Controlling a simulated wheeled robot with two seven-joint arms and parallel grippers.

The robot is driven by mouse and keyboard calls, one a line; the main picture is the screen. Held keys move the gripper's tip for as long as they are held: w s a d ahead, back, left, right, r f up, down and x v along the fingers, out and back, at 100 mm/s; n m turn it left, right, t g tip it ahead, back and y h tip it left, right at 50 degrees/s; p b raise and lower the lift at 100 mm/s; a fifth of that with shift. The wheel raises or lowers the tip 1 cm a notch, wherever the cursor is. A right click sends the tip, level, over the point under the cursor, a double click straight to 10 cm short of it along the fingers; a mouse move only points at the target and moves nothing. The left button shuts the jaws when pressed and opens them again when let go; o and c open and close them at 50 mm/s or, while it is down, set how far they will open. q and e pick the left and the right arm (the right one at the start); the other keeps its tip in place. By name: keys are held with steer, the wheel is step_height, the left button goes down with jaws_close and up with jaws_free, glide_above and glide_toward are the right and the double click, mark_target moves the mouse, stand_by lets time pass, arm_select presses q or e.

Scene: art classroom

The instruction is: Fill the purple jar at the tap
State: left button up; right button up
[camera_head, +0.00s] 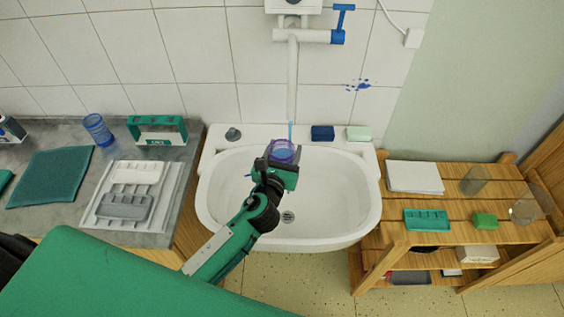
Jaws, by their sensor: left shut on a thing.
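The purple jar (284,150) is held upright over the white sink basin (330,190), directly under the tap (292,75). My left gripper (280,165) is shut on the jar, its arm reaching in from the lower left. A thin blue stream (290,130) runs from the pipe's end down to the jar's mouth. The tap's blue handle (339,20) sits at the upper right of the pipe. The water level inside the jar is too small to make out. My right gripper does not show.
On the sink's back ledge are a dark stopper (233,134), a dark blue block (322,133) and a pale green block (359,133). A grey counter with a blue glass (97,129) and tray (96,222) stands left. A wooden shelf (400,226) with several items stands right.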

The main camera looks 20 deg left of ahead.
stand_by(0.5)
arm_select(q)
steer(key=s, duration=0.7)
stand_by(0.4)
